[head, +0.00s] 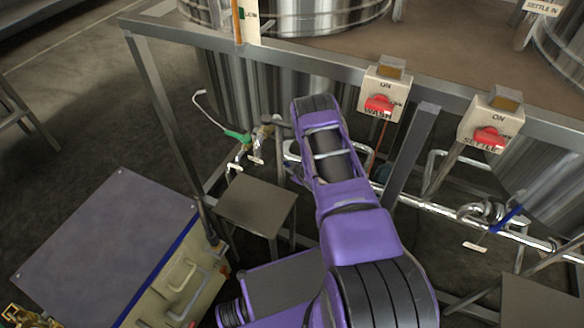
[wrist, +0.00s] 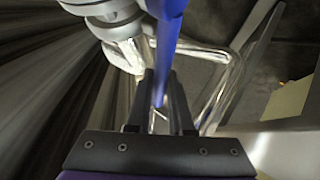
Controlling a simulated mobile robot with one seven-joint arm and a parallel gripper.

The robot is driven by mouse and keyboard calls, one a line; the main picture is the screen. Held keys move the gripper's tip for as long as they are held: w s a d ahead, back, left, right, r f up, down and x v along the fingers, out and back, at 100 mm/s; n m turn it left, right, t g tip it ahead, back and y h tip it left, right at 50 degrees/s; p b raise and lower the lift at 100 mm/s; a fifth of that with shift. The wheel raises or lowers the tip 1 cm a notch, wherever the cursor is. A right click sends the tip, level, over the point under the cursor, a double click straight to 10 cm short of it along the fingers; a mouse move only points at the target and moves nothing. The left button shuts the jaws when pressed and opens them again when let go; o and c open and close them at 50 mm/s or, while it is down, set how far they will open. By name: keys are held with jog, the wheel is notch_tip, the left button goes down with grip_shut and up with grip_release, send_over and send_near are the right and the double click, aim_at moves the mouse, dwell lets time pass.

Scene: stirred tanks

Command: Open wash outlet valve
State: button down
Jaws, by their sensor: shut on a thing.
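In the wrist view my gripper (wrist: 158,98) is shut on a blue valve handle (wrist: 167,45), with its dark fingers on either side of it. The handle runs up the picture from between the fingers, past a grey metal valve body (wrist: 112,12) on silvery pipework. In the head view my purple arm reaches toward the wash tank under the WASH switch box (head: 384,92). My fingers and the held handle are hidden there behind my arm. The valve's label does not show.
A green-handled valve (head: 238,137) with a hose stands left of my arm. A SETTLE switch box (head: 490,125) and another blue-handled valve (head: 507,217) are at right. A small grey stand (head: 255,205) and steel frame posts (head: 412,150) crowd the arm. Open floor lies at far left.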

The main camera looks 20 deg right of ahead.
jog(key=shift+f+g+h, duration=0.4)
jog(key=shift+f+g, duration=0.1)
jog(key=shift+f, duration=0.05)
jog(key=c, duration=0.8)
grip_release()
jog(key=p+v, duration=0.3)
jog(key=v, duration=1.4)
jog(key=shift+r+p, duration=0.15)
jog(key=shift+p, duration=0.2)
jog(key=shift+s, duration=0.15)
